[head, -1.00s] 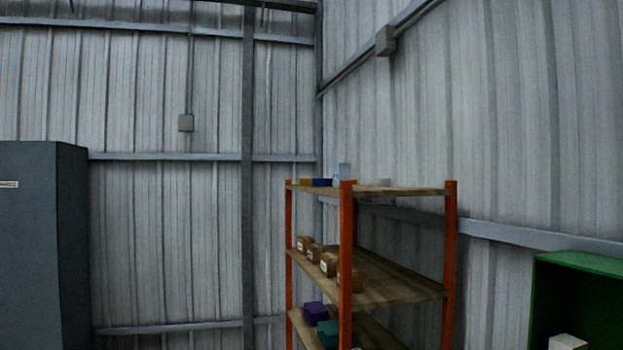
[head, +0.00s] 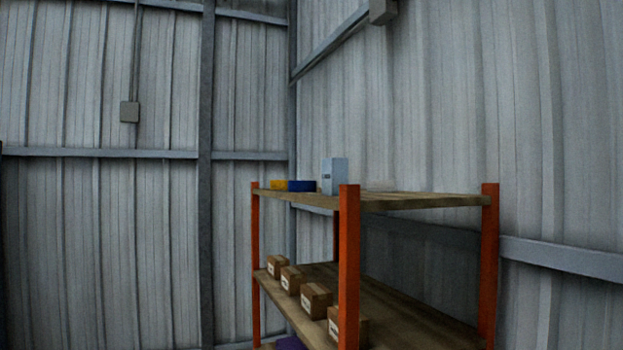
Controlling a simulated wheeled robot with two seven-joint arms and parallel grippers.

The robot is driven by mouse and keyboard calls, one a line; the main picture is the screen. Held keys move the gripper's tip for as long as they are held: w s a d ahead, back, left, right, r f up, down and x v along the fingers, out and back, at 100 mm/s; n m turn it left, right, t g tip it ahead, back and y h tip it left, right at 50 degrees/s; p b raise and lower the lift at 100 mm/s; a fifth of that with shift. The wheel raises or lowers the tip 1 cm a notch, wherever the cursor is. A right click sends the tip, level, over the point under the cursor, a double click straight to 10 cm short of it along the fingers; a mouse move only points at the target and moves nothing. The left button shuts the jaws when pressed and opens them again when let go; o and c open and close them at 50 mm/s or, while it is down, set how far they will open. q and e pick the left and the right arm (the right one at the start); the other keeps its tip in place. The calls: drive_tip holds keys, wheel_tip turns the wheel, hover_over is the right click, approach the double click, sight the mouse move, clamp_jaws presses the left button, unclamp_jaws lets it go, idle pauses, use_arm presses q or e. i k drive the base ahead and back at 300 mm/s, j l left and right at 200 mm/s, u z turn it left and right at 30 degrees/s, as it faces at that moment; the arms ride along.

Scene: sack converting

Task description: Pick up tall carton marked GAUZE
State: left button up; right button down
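A tall pale blue-grey carton (head: 335,176) stands upright on the top board of the orange-posted shelf rack. It has a small dark label that is too small to read. The front post's top covers part of its foot. Neither of my grippers shows in the head view.
The rack's top board (head: 425,200) also holds a yellow item (head: 279,185) and a blue item (head: 302,186) left of the carton. Several brown boxes (head: 316,300) line the middle board (head: 400,310). An orange post (head: 349,270) stands in front. Corrugated walls close off behind.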

sight(334, 170)
drive_tip(key=i+l+u, duration=0.25)
drive_tip(key=i+l, duration=0.55)
